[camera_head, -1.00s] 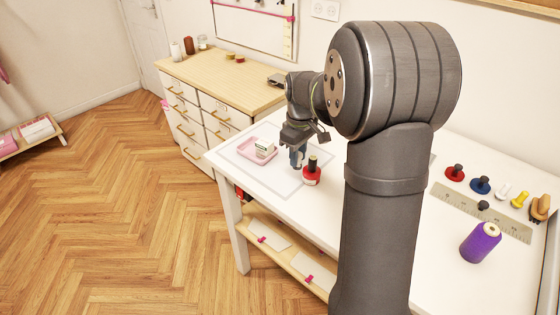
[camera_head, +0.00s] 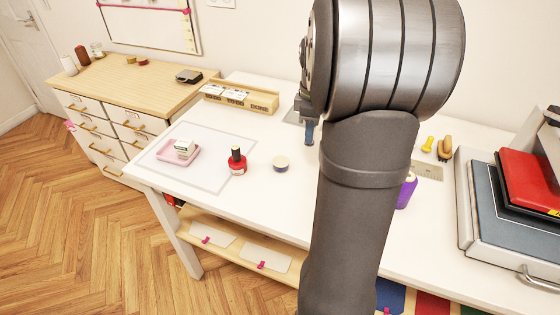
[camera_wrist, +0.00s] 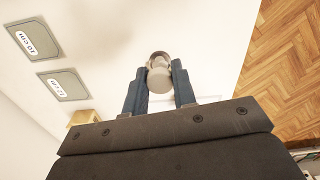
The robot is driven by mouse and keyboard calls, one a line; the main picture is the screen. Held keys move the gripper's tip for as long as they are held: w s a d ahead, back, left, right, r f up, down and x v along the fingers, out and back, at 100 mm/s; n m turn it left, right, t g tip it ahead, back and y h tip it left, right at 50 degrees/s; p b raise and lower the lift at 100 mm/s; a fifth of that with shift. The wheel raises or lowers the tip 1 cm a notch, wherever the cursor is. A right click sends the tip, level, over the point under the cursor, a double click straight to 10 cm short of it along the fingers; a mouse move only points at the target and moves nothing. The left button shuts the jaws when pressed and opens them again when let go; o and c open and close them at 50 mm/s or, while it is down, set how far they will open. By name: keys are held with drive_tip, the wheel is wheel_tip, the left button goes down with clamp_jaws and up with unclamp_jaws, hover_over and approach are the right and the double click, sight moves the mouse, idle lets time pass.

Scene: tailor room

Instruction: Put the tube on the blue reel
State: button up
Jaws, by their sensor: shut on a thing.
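My gripper (camera_head: 309,137) is over the white table, behind and left of my big arm link. In the wrist view my gripper (camera_wrist: 158,82) has its two dark fingers shut on a short pale cylinder, the tube (camera_wrist: 159,77), seen nearly end-on. A brownish rim shows beyond its pale near part. In the head view the tube is too small and hidden to make out. The blue reel is not visible now; my arm covers that part of the table.
A red bottle (camera_head: 237,162), a small round tin (camera_head: 281,164) and a pink tray (camera_head: 164,154) stand left of my gripper. A wooden card box (camera_head: 262,103) is behind. A purple spool (camera_head: 407,191) and a grey machine (camera_head: 480,212) are right. The table's front middle is clear.

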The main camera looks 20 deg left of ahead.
drive_tip(key=d, duration=0.3)
hover_over(281, 161)
wheel_tip(281, 161, down, 7)
drive_tip(key=shift+r, duration=0.15)
drive_tip(key=shift+f, duration=1.95)
drive_tip(key=shift+f, duration=0.15)
drive_tip(key=o, duration=1)
wheel_tip(281, 161, up, 12)
drive_tip(key=shift+r, duration=0.15)
